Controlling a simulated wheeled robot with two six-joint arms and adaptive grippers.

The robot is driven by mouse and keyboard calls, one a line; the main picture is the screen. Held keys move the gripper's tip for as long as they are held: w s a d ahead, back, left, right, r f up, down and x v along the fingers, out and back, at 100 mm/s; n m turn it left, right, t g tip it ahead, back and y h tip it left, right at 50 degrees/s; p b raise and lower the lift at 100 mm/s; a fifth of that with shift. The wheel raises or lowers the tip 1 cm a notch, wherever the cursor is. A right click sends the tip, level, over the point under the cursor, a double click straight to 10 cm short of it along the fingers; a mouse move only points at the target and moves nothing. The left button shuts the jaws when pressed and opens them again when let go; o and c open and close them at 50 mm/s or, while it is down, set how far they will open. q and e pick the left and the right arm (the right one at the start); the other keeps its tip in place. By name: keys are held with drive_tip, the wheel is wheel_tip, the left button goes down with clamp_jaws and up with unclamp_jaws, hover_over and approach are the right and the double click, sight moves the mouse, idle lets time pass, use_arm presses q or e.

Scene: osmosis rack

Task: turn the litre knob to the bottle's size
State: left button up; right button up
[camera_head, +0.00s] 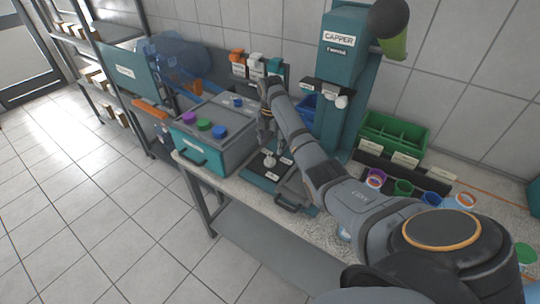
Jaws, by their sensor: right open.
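My right arm reaches in from the lower right. Its gripper (266,138) is open and points down above a dark panel (258,177) on the bench. A pale round knob (269,160) with small white labels around it sits on this panel, just below the fingertips. I cannot tell whether the fingers touch the knob, and its setting is too small to read. A large clear blue bottle (185,62) lies on its side at the back left. My left gripper is not in view.
A grey and teal box (221,135) with coloured caps stands left of the panel. The teal capper (342,70) rises behind my arm. A green crate (394,135) and several coloured rings stand at the right. The tiled floor (75,210) is clear.

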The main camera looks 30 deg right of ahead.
sight(270, 158)
drive_tip(key=f, duration=0.2)
drive_tip(key=w+f, duration=0.1)
drive_tip(key=f, duration=0.2)
drive_tip(key=w+d+f, duration=0.1)
drive_tip(key=f, duration=0.2)
drive_tip(key=shift+f+p, duration=0.2)
drive_tip(key=shift+p, duration=0.15)
drive_tip(key=shift+s+a+f, duration=0.1)
drive_tip(key=shift+s+f, duration=0.05)
drive_tip(key=shift+s, duration=0.1)
drive_tip(key=shift+s+a, duration=0.2)
drive_tip(key=shift+s, duration=0.05)
drive_tip(key=shift+w+d+f, duration=0.15)
drive_tip(key=shift+w, duration=0.05)
drive_tip(key=shift+c, duration=1.5)
drive_tip(key=c, duration=0.9)
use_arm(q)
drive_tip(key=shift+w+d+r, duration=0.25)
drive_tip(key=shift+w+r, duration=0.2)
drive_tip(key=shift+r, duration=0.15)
use_arm(e)
drive_tip(key=shift+o, duration=0.2)
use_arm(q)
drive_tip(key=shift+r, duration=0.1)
